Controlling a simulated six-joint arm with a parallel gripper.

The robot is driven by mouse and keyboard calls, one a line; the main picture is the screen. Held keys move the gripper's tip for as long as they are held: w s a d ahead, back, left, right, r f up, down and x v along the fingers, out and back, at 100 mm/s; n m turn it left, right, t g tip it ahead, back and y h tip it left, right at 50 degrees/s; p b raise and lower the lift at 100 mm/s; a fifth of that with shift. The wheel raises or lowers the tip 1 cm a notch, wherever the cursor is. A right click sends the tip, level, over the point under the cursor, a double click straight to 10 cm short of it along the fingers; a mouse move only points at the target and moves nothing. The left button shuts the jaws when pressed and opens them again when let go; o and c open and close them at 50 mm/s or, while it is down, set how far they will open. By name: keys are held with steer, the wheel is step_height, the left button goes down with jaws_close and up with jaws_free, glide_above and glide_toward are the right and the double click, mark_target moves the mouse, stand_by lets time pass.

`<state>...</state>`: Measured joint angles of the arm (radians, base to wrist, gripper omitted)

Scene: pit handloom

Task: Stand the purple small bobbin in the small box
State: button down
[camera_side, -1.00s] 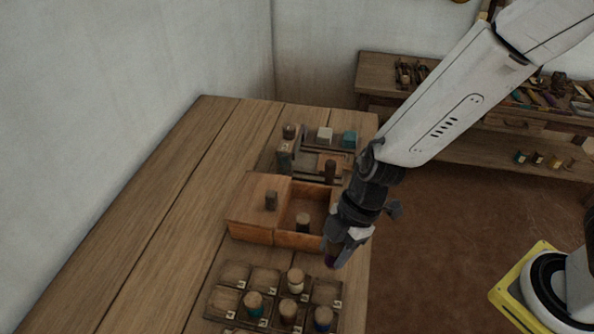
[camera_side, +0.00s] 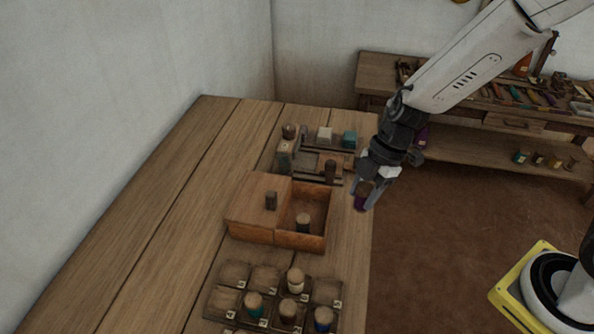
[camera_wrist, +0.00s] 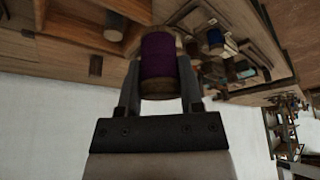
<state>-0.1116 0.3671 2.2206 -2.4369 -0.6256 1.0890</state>
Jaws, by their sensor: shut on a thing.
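My gripper (camera_side: 364,187) is shut on the purple small bobbin (camera_side: 361,201), held upright or nearly so just off the right side of the table. In the wrist view the purple bobbin (camera_wrist: 157,55) sits between both fingers, its purple thread and pale wooden ends showing. The small box (camera_side: 301,241) is a wooden box on the table, left of the gripper. Its left half is covered by a panel with a dark peg on it. Its right half is open, and a brown-topped bobbin (camera_side: 303,222) stands inside near the front. The bobbin I hold is apart from the box.
A compartment tray (camera_side: 226,301) with several bobbins stands in front of the box. The table's left side is bare. A shelf bench (camera_side: 480,130) stands at the back right.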

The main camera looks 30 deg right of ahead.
steer(key=w+a+f, duration=0.1)
steer(key=w+f, duration=0.2)
steer(key=w, duration=0.1)
steer(key=w+a+f, duration=0.1)
steer(key=w+f, duration=0.2)
steer(key=w, duration=0.1)
steer(key=w+a+f, duration=0.1)
steer(key=w+f, duration=0.2)
steer(key=w, duration=0.2)
steer(key=shift+f, duration=0.2)
steer(key=shift+w+a+f, duration=0.15)
steer(key=shift+w+f, duration=0.15)
steer(key=shift+f, duration=1.5)
steer(key=shift+f, duration=0.15)
steer(key=c, duration=0.5)
jaws_free()
